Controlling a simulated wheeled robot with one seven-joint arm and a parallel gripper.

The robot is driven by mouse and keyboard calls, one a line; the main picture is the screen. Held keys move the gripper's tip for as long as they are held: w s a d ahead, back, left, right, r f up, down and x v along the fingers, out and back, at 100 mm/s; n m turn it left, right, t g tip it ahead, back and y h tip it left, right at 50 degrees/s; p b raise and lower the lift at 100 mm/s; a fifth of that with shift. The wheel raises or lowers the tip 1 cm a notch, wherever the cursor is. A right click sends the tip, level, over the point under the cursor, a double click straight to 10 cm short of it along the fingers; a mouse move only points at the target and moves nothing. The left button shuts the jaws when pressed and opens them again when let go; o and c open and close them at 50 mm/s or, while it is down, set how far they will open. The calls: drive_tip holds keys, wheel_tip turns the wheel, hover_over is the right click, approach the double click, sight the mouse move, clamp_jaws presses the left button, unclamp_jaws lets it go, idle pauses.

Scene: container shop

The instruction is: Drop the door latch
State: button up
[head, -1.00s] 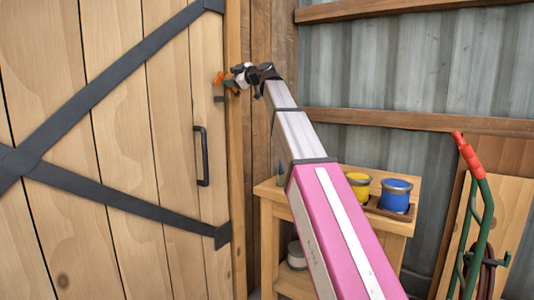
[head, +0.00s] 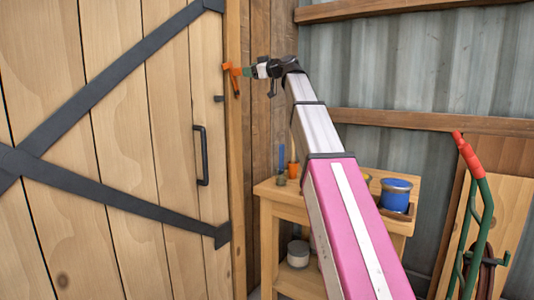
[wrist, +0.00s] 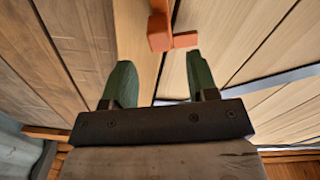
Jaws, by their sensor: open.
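The orange door latch (head: 235,80) is on the wooden door post, beside the upper part of the plank door's right edge. One part runs downward and a short part points left; it also shows in the wrist view (wrist: 160,38), just beyond the fingers. A small dark catch (head: 218,98) sits on the door edge, lower left of the latch. My gripper (head: 247,71) is just right of the latch. In the wrist view its green fingers (wrist: 158,85) are apart with nothing between them, and the latch appears clear of them.
The plank door (head: 110,130) appears closed, with dark crossed straps and a black handle (head: 202,155). A wooden bench (head: 283,200) with a blue paint tin (head: 396,194) stands below my arm. A green hand truck with red grips (head: 468,155) stands at the right.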

drive_tip(key=d+f+m+g+h, duration=0.1)
drive_tip(key=d+f+m+h, duration=0.1)
drive_tip(key=f, duration=1.4)
drive_tip(key=d+f+m+g+h, duration=0.1)
drive_tip(key=d+f+m+h, duration=0.2)
drive_tip(key=f, duration=1.4)
drive_tip(key=shift+s+d+f+m+g, duration=0.2)
drive_tip(key=shift+s+d+m+g, duration=0.15)
drive_tip(key=shift+d, duration=0.2)
drive_tip(key=shift+w, duration=0.1)
